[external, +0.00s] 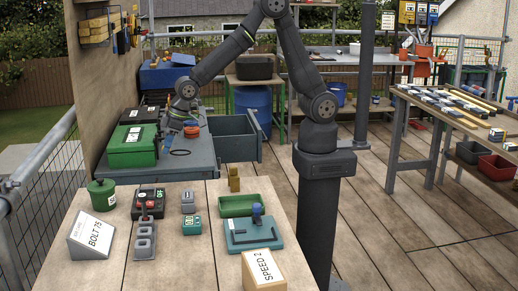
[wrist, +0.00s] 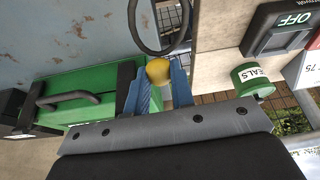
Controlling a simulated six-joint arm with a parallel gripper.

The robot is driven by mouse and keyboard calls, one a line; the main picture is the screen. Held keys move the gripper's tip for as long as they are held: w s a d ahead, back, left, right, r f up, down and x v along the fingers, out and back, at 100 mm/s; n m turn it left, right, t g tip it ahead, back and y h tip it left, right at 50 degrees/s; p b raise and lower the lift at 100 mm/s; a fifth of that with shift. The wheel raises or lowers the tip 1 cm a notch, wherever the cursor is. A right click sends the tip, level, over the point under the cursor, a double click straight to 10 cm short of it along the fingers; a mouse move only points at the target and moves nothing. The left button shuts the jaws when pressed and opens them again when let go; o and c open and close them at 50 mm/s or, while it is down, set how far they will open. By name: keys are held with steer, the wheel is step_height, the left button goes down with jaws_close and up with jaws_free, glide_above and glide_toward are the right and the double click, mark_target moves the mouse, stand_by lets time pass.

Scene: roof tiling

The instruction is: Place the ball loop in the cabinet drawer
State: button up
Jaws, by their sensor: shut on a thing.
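The ball loop shows in the wrist view as a yellow ball (wrist: 158,70) with a dark ring (wrist: 133,28) beyond it. My gripper (wrist: 160,82) has its blue fingers closed around the ball. In the external view my gripper (external: 190,131) is low over the grey-blue cabinet top (external: 200,160), and the dark ring (external: 180,152) shows just below it. I cannot tell whether the ring touches the top. The cabinet drawer (external: 240,147) is pulled open to the right of my gripper. Its inside is only partly seen.
The front bench (external: 170,270) holds a green pot (external: 101,196), a BOLT 75 sign (external: 92,236), switch boxes and a green tray (external: 238,206).

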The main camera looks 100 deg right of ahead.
steer(key=shift+m, duration=0.4)
steer(key=s+d, duration=0.1)
steer(key=d, duration=0.1)
steer(key=s+d+f, duration=0.1)
steer(key=s+d, duration=0.1)
steer(key=d, duration=0.1)
steer(key=s+d, duration=0.2)
steer(key=d, duration=0.1)
steer(key=shift+d+f, duration=0.1)
steer(key=shift+f, duration=0.15)
steer(key=shift+r, duration=0.1)
step_height(320, 180, up, 6)
steer(key=f, duration=0.1)
steer(key=s+d+f+m+g+h, duration=0.15)
steer(key=s+d+m, duration=0.25)
steer(key=d+m, duration=0.6)
steer(key=s+d+m+g+h, duration=0.25)
steer(key=s+d+m, duration=0.2)
steer(key=d, duration=0.95)
steer(key=s+d+r+m+g+y, duration=0.15)
steer(key=s+d+m+g, duration=0.35)
steer(key=s+d+m, duration=1.3)
steer(key=shift+n+y, duration=0.25)
steer(key=f, duration=0.9)
steer(key=s+f, duration=0.1)
steer(key=f, duration=1.7)
steer(key=shift+s, duration=0.2)
